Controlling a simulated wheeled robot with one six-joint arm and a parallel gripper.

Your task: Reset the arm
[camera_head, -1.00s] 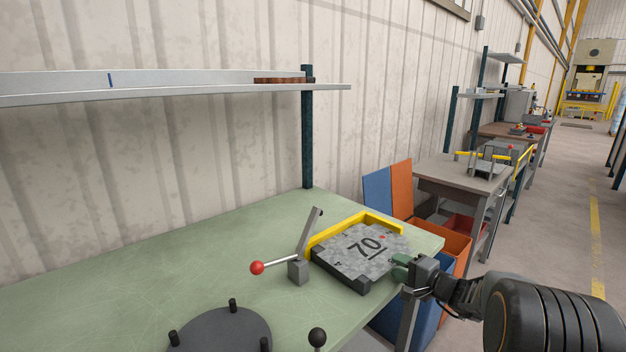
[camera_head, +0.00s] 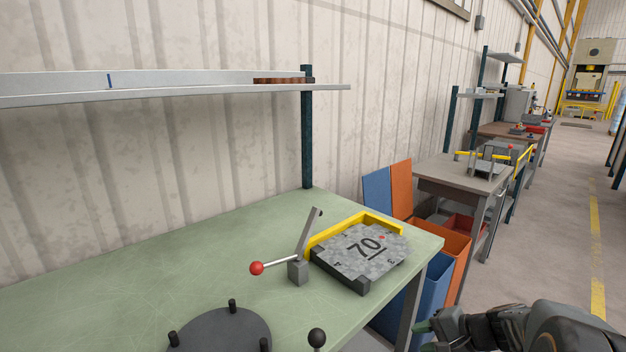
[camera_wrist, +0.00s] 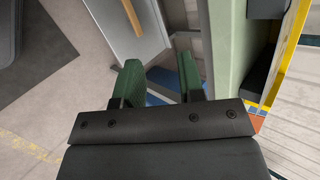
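My gripper (camera_head: 425,338) is at the lower right of the head view, off the front right corner of the green bench (camera_head: 120,272) and below its top. In the wrist view its two green fingers (camera_wrist: 160,80) stand apart with nothing between them, so it is open and empty. The block marked 70 (camera_head: 362,252) lies on the bench inside a yellow angled stop (camera_head: 345,228), apart from my gripper.
A lever with a red ball (camera_head: 257,268) and a round plate with pegs (camera_head: 222,330) are on the bench. Blue bins (camera_head: 432,285) and orange bins (camera_head: 458,250) stand past the bench's right end. The aisle floor (camera_head: 545,240) on the right is clear.

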